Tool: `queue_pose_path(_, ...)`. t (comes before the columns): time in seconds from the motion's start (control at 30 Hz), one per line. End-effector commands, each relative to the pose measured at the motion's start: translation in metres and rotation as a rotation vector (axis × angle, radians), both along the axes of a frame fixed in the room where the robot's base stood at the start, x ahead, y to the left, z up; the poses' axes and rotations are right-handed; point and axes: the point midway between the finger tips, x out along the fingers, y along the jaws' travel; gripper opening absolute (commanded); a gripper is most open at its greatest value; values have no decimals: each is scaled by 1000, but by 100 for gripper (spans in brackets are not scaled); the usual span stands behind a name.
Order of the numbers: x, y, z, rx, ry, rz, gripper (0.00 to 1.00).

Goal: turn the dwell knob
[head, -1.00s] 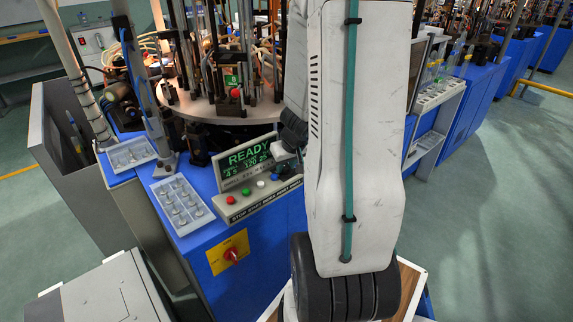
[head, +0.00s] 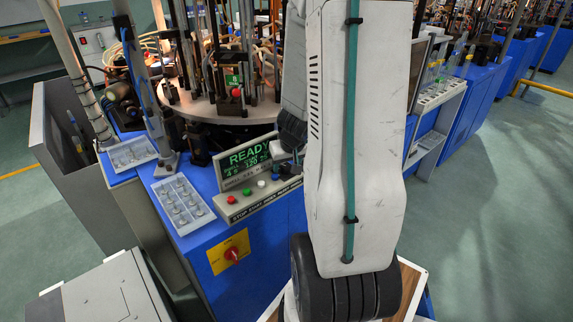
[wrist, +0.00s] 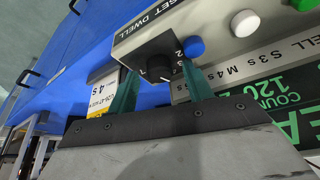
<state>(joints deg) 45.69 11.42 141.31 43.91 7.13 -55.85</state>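The dwell knob (wrist: 160,68) is a small black round knob with a pale pointer mark, on a grey box labelled "SET DWELL" (wrist: 150,32) in the wrist view. My gripper (wrist: 159,70) has two teal fingers, one on each side of the knob. The fingers are apart, with a visible gap between each one and the knob; no contact shows. In the head view the control panel (head: 240,207) stands on the blue machine, and my arm covers its right end. The knob is hidden there.
A blue button (wrist: 194,47) and a white button (wrist: 245,23) sit close beside the knob. The green-lettered screen (wrist: 290,108) is near the right finger. A yellow-and-white "4 s" label (wrist: 102,92) lies beyond the left finger. A red switch (head: 232,254) is on the machine front.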

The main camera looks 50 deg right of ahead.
Motion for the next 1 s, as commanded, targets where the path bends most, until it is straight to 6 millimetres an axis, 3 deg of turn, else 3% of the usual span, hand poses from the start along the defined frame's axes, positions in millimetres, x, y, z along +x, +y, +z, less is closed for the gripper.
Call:
queue_pose_path(0.37, -1, 2, 4, 2, -1, 2, 50)
queue_pose_path(0.8, -19, 12, 56, -2, -2, 1, 50)
queue_pose_path(1.0, -25, 16, 70, 0, 0, 0, 50)
